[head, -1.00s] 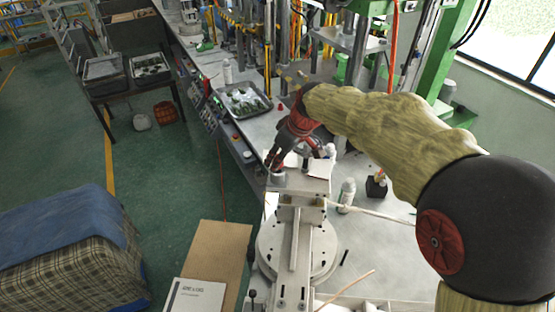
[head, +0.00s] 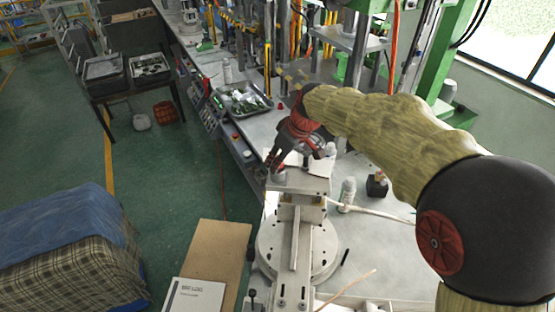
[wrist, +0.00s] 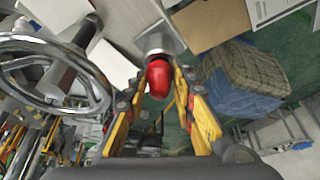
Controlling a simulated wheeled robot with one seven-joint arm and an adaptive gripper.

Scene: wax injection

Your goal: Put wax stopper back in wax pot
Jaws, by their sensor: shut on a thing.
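The wax stopper (wrist: 159,78) is a rounded red piece between the yellow fingers of my gripper (wrist: 163,88) in the wrist view. The gripper is shut on it. The wax pot (wrist: 155,38) appears as a grey metal cup just beyond the stopper; whether the two touch I cannot tell. In the head view my gripper (head: 274,158) points down close above the small grey pot (head: 279,174), at the left edge of the pale machine top. The stopper is not clearly visible there.
A handwheel (wrist: 55,75) stands to the left in the wrist view. In the head view, a tray of parts (head: 243,99), a white bottle (head: 347,192) and a black block (head: 377,185) are on the bench. A blue-covered plaid seat (head: 70,245) is at lower left.

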